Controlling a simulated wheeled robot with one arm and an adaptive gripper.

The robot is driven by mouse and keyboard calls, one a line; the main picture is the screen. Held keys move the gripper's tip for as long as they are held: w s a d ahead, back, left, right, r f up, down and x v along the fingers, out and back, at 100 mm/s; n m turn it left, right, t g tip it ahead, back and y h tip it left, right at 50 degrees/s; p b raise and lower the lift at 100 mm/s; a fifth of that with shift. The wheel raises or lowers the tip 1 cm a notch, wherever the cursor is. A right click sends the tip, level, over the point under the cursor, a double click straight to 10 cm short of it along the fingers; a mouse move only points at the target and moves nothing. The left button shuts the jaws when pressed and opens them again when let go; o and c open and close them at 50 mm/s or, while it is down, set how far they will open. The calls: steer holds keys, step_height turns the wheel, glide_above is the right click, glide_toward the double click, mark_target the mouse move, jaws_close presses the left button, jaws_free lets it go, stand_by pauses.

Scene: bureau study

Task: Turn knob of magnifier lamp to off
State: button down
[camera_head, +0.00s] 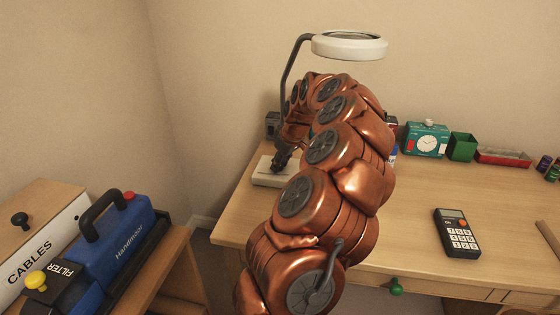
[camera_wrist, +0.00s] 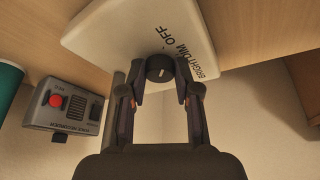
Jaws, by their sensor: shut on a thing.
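The magnifier lamp stands at the back left of the desk, with a white ring head (camera_head: 349,46) on a dark bent arm and a pale base (camera_head: 268,178). In the wrist view the base (camera_wrist: 110,32) carries the words OFF, DIM and BRIGHT beside a round black knob (camera_wrist: 159,68). My gripper (camera_wrist: 160,80) has its two fingers on either side of the knob, shut on it. A light mark shows on the knob; which word it points to I cannot tell. In the head view my gripper (camera_head: 282,160) is at the lamp base, and the knob is hidden.
A grey recorder with a red button (camera_wrist: 56,101) is close to the left of my gripper in the wrist view. A blue case (camera_head: 110,240) is at left.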

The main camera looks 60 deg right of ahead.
steer(key=shift+n, duration=0.4)
steer(key=c, duration=0.8)
jaws_free()
steer(key=shift+r, duration=0.15)
steer(key=shift+s+r, duration=0.15)
steer(key=shift+r, duration=0.1)
steer(key=shift+v, duration=1.1)
steer(key=s, duration=0.3)
steer(key=s+a, duration=0.1)
steer(key=s, duration=0.6)
steer(key=shift+s+a, duration=0.3)
steer(key=shift+a, duration=0.1)
steer(key=shift+s+a, duration=0.15)
steer(key=shift+s, duration=0.5)
